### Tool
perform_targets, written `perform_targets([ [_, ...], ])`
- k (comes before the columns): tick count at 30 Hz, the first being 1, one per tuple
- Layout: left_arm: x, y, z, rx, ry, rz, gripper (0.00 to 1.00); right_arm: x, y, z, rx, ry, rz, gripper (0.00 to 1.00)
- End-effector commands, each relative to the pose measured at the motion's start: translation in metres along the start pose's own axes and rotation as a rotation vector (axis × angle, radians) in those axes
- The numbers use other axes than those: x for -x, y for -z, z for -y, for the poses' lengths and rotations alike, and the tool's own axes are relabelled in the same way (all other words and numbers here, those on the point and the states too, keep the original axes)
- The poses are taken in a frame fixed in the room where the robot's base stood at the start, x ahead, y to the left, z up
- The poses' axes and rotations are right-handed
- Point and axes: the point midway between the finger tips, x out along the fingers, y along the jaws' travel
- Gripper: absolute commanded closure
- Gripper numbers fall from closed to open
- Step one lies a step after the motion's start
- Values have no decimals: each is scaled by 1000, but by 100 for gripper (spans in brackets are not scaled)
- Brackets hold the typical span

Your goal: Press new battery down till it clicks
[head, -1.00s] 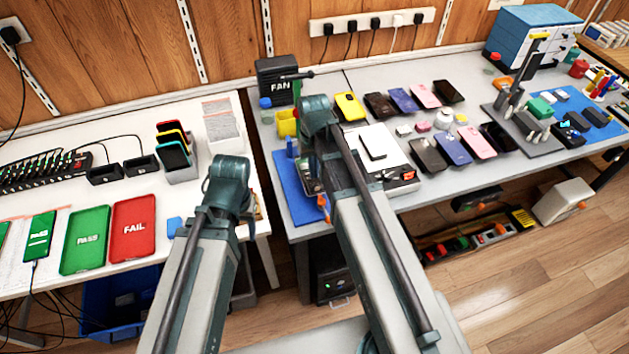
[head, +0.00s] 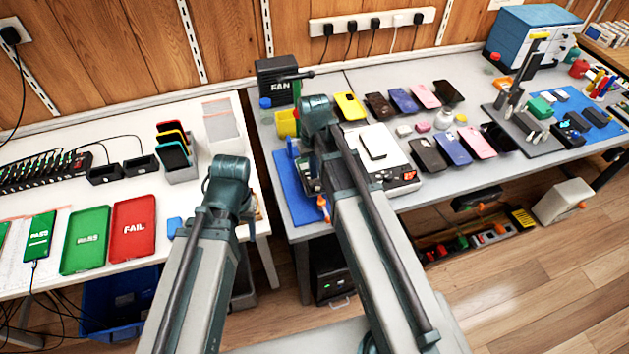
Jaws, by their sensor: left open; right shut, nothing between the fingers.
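My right gripper (head: 311,178) is over the blue mat (head: 290,195) at the left end of the grey bench, mostly hidden behind my own forearm. It is shut with nothing seen between its fingers. A dark device, only partly visible, lies on the mat under it; I cannot make out the battery. My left gripper (head: 254,208) is open, near the right edge of the white table, mostly hidden behind its own wrist.
A white scale (head: 402,160) with a phone on top stands right of my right arm. Several phones lie beyond it. A FAN box (head: 278,80) stands behind the mat. Green PASS (head: 85,240) and red FAIL (head: 133,228) trays lie on the white table (head: 60,180).

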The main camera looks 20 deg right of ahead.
Motion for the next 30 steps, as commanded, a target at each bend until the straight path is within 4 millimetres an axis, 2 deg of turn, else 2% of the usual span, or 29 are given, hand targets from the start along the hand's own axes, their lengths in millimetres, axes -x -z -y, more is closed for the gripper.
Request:
perform_targets([
  [30,-13,1,-1,0,0,0,43,-13,0,0,0,0,0,100],
])
